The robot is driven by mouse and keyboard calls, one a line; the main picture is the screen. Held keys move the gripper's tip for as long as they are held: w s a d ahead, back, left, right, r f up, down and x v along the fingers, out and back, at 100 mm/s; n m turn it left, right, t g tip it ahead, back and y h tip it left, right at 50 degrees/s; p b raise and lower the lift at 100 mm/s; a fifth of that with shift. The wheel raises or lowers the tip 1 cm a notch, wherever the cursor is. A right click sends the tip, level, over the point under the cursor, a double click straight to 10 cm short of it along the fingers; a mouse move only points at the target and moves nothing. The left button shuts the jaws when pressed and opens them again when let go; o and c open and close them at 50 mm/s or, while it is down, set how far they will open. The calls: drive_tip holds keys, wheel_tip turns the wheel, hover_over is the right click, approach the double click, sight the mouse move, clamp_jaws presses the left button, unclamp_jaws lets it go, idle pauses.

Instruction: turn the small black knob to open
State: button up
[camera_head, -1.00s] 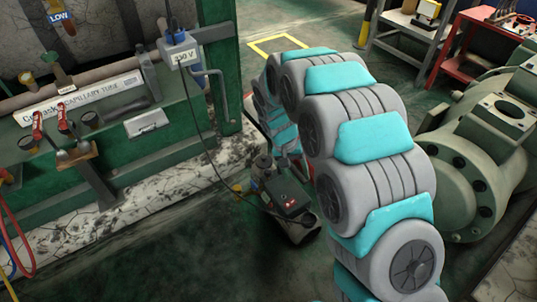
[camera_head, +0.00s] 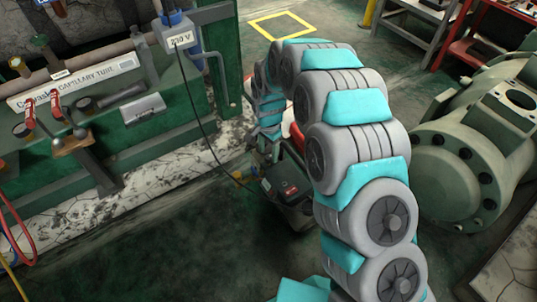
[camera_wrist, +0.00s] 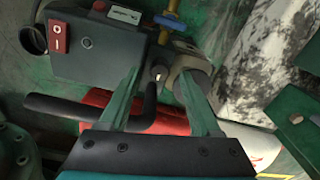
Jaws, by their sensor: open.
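A dark pump box (camera_wrist: 100,45) with a red rocker switch (camera_wrist: 60,38) fills the upper left of the wrist view. It also shows in the head view (camera_head: 284,184), partly behind my arm. A small black knob-like part (camera_wrist: 158,73) with a pale face sits at the box's right side, beside a grey round fitting (camera_wrist: 188,70). My gripper (camera_wrist: 160,80) is open, its two greenish fingers reaching toward the box, one on each side of the knob-like part. I cannot tell whether a finger touches it. My gripper is hidden in the head view.
A bent black handle (camera_wrist: 90,112) and a red body (camera_wrist: 172,124) lie beneath the fingers. A blue valve (camera_wrist: 170,21) is above. In the head view, a green bench (camera_head: 150,135) stands left, a large green machine (camera_head: 470,150) right; a cable (camera_head: 205,130) hangs near the pump.

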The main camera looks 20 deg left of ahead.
wheel_tip(320, 180, down, 2)
drive_tip(key=shift+f, duration=0.1)
clamp_jaws()
idle(0.5)
